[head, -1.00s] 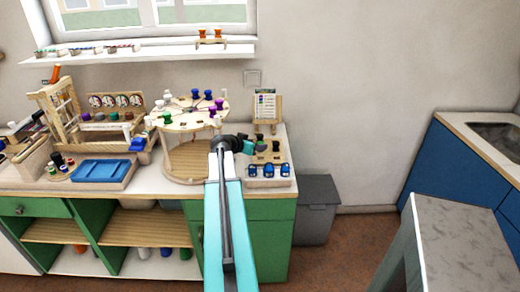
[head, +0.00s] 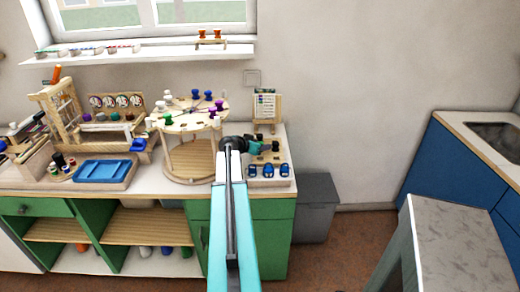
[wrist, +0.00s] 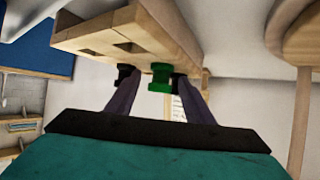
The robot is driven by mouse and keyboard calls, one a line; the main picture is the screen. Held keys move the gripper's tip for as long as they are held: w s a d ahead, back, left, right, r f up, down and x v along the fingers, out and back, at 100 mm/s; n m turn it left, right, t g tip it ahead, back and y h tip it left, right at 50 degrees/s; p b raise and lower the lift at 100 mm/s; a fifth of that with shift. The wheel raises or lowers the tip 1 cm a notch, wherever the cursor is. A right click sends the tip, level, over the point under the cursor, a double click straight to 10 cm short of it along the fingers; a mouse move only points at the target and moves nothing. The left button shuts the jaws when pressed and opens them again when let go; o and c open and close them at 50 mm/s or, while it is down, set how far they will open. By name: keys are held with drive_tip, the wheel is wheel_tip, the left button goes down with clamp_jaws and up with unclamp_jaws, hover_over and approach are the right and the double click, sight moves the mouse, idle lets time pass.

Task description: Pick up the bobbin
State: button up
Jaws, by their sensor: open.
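A green bobbin (wrist: 160,77) shows in the wrist view, between the two dark fingertips of my gripper (wrist: 152,76) and closer to the right one. The fingers are apart and I cannot tell whether either touches it. It is beside the edge of a wooden block with square holes (wrist: 125,38). In the head view my gripper (head: 262,147) is over the back of a small wooden stand (head: 257,182) at the counter's right end. My own arm and gripper hide part of that stand, and the green bobbin is not clear there.
Several blue bobbins (head: 268,170) line the stand's front, and a black one (head: 276,146) is by my gripper. A round rack (head: 188,126) with several bobbins stands close on the left. A card on an easel (head: 265,107) is behind. A blue tray (head: 103,170) lies further left.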

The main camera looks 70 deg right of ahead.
drive_tip(key=c, duration=1.1)
drive_tip(key=shift+r, duration=0.15)
drive_tip(key=shift+c, duration=0.2)
wheel_tip(320, 180, up, 18)
drive_tip(key=b, duration=0.3)
drive_tip(key=shift+s, duration=0.1)
idle(0.4)
